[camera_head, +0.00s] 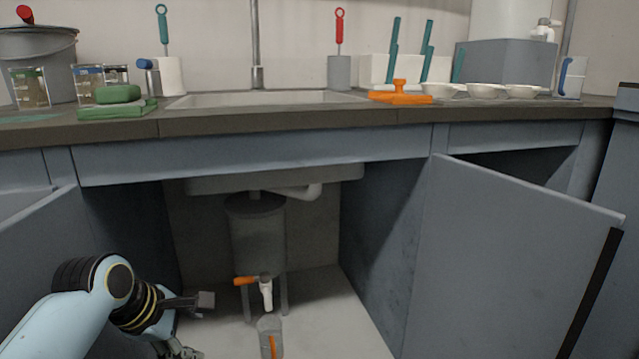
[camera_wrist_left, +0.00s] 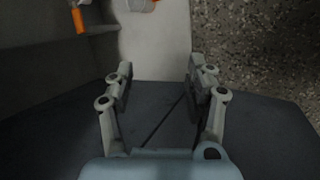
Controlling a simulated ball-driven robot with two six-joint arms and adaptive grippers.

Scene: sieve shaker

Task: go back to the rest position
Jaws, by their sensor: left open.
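My left gripper (camera_head: 203,326) is at the lower left of the head view, in front of the open cabinet under the sink. In the left wrist view its two fingers (camera_wrist_left: 160,82) are spread apart with nothing between them. It is to the left of a clear cup (camera_head: 270,338) with an orange mark, and apart from it. The cup stands on the cabinet floor below a white tap (camera_head: 266,292) with an orange lever (camera_head: 245,281). The tap is on a grey tank (camera_head: 257,235). My right gripper is not in view.
Open cabinet doors stand at left (camera_head: 38,245) and right (camera_head: 500,260). The worktop (camera_head: 250,121) above holds a green sponge (camera_head: 118,94), an orange tool (camera_head: 400,97) and several white bowls (camera_head: 486,90). Bare cabinet floor (camera_head: 345,315) lies right of the cup. Speckled ground (camera_wrist_left: 262,45) shows in the wrist view.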

